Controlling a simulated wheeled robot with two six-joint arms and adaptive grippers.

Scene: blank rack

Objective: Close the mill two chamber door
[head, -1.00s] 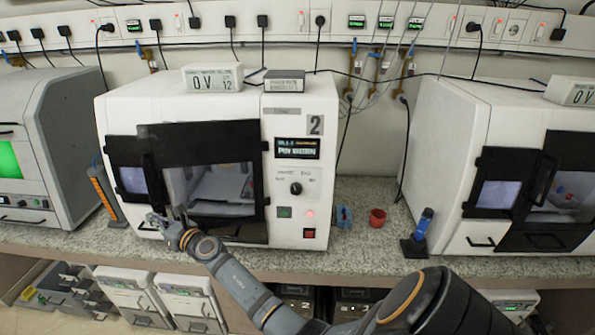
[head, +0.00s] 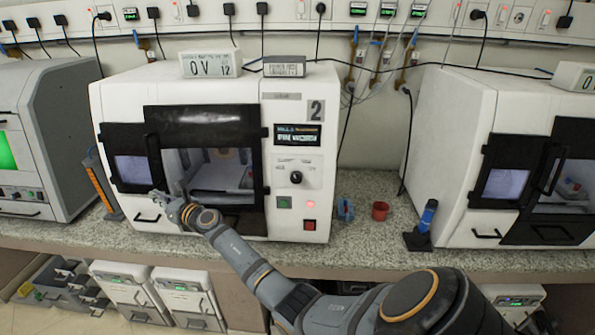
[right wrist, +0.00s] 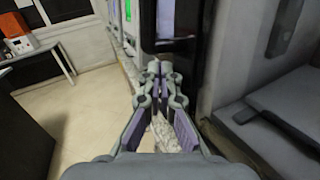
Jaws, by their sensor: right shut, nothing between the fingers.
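Mill two (head: 291,218) is the white machine marked 2 in the middle of the head view. Its black-framed front (head: 205,125) has a small pale window (head: 134,170) at left, and the chamber (head: 215,175) interior shows to the right. A dark upright door handle (head: 155,165) stands between them. I cannot tell exactly how far the door stands open. My right gripper (head: 166,199) is shut and empty, close to the handle's lower end; contact is unclear. In the right wrist view its fingers (right wrist: 155,72) are together, below a black frame edge (right wrist: 170,44). My left gripper is not in view.
A red cup (head: 380,211), a small blue item (head: 345,209) and a blue-topped tool on a dark stand (head: 417,241) are on the speckled counter (head: 350,250). Other machines stand at left (head: 60,120) and right (head: 455,150). The counter's front edge is below my arm.

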